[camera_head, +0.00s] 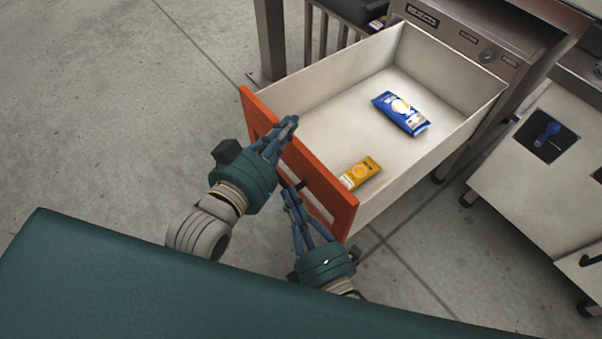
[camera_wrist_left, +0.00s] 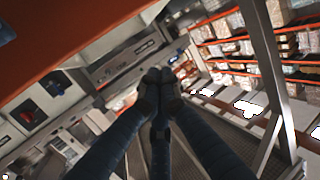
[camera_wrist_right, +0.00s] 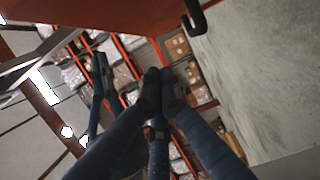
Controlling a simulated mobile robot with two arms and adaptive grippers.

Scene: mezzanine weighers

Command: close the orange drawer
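The orange drawer stands pulled out of its cabinet, its orange front (camera_head: 320,183) facing me and its pale inside open to view. The front also shows in the left wrist view (camera_wrist_left: 60,40) and the right wrist view (camera_wrist_right: 110,12). My left gripper (camera_head: 290,122) is shut and empty, its tips overlapping the front's top edge; I cannot tell whether they touch. My right gripper (camera_head: 291,190) is shut and empty, lower, just outside the front near its dark handle (camera_wrist_right: 196,16). A blue packet (camera_head: 401,113) and a yellow packet (camera_head: 360,173) lie in the drawer.
The steel cabinet (camera_head: 465,42) stands behind the drawer. A teal surface (camera_head: 120,290) fills the bottom left foreground. Grey concrete floor (camera_head: 110,110) is clear to the left.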

